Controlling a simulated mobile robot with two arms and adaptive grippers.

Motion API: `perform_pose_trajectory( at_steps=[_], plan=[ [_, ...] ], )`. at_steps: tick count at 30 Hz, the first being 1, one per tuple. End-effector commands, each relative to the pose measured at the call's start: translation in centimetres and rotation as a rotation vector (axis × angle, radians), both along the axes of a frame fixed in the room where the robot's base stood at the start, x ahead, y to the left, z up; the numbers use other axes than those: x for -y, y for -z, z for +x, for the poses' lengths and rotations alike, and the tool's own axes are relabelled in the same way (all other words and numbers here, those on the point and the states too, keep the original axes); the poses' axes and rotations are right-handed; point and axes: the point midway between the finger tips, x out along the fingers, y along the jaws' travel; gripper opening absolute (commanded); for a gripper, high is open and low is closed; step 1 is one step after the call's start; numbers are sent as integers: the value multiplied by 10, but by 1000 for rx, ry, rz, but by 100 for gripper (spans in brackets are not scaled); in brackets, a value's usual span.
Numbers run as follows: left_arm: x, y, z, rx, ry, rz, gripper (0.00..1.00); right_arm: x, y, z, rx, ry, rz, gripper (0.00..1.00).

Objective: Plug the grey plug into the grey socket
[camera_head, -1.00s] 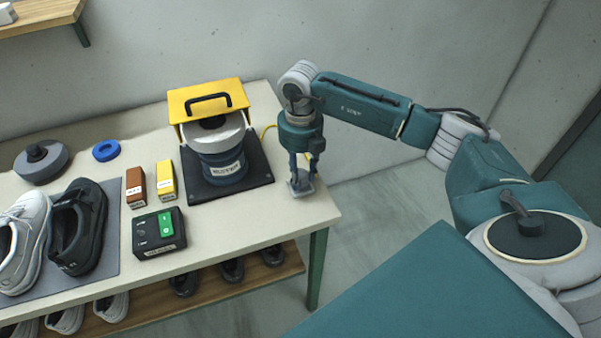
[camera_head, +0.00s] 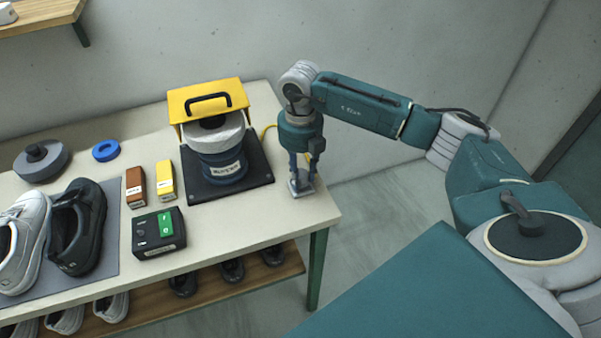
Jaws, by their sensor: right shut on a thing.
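My right gripper (camera_head: 302,183) points straight down over the right end of the table. It is shut on a small grey thing at its fingertips, which looks like the grey plug (camera_head: 301,188); the fingers hide part of it. It is low, close to the tabletop, and I cannot tell if it touches. I cannot make out the grey socket as a separate thing. My left gripper is not in view.
A blue-and-grey machine with a yellow guard (camera_head: 229,92) stands on a black base plate (camera_head: 255,172), left of my gripper. A black box with a green switch (camera_head: 158,232), brown and yellow boxes (camera_head: 165,181), shoes (camera_head: 78,228) and a blue ring (camera_head: 106,150) lie further left.

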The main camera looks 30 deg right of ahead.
Motion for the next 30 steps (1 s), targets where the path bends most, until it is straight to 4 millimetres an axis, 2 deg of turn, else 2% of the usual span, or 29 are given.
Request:
perform_pose_trajectory(
  at_steps=[30],
  plan=[
    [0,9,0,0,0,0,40,0,13,0,0,0,0,6]
  ],
)
